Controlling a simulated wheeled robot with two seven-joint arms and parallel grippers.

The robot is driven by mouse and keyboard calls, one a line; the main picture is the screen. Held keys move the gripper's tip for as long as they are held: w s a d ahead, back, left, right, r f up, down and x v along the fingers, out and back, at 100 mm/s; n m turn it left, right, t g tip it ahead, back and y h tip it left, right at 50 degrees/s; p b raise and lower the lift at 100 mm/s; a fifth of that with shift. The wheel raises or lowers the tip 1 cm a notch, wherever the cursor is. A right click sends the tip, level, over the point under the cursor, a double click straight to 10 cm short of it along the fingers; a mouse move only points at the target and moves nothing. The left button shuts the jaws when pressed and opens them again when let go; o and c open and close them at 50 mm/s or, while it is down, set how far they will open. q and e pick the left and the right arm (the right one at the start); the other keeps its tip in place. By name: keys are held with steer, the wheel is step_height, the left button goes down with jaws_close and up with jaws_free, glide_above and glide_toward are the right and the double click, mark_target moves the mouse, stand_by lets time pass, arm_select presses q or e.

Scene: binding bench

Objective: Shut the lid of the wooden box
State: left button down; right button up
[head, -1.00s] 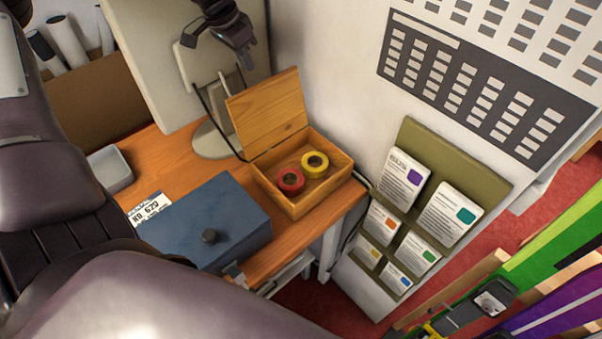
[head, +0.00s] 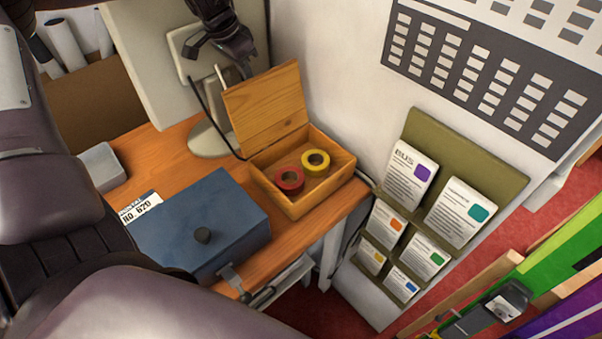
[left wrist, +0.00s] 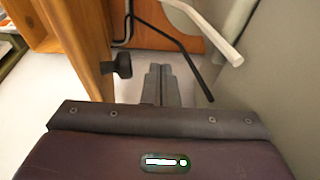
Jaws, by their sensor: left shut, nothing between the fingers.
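The wooden box (head: 336,181) stands open at the right end of the orange bench, with its lid (head: 266,108) raised and leaning slightly back. A red tape roll (head: 289,180) and a yellow tape roll (head: 315,163) lie inside. My left gripper (head: 232,58) is above and behind the lid, shut and empty. In the left wrist view its fingertips (left wrist: 160,80) are together, beside the upright lid (left wrist: 80,35) and its dark knob (left wrist: 123,65), with a visible gap. My right gripper is not in view.
A grey tray (head: 102,166) is at the left. A wall with a card board (head: 450,150) bounds the right.

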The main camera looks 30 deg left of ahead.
arm_select(q)
steer(key=shift+s+d+f+b, duration=0.1)
steer(key=shift+s+d+b, duration=0.15)
steer(key=shift+d, duration=0.45)
steer(key=shift+s+d+r+b, duration=0.15)
steer(key=shift+d+b, duration=0.15)
steer(key=shift+d, duration=0.4)
steer(key=shift+s+d+f+b, duration=0.15)
steer(key=shift+s+d+b, duration=0.1)
steer(key=shift+d, duration=0.45)
steer(key=shift+s+d+f+b, duration=0.1)
steer(key=shift+s+d+b, duration=0.3)
steer(key=shift+d, duration=0.45)
steer(key=shift+s+d+f+b, duration=0.1)
steer(key=shift+s+d+b, duration=0.25)
steer(key=shift+d, duration=0.5)
steer(key=shift+s+d+r, duration=0.1)
steer(key=shift+s+d, duration=0.05)
steer(key=shift+d, duration=0.45)
steer(key=shift+r+p, duration=0.4)
steer(key=shift+r, duration=0.55)
step_height(320, 180, up, 2)
steer(key=p, duration=0.2)
step_height(320, 180, up, 4)
steer(key=r+p, duration=0.1)
steer(key=p, duration=0.1)
glide_above(270, 102)
steer(key=shift+s+d+f, duration=0.25)
steer(key=shift+s+d, duration=0.05)
steer(key=shift+s, duration=0.05)
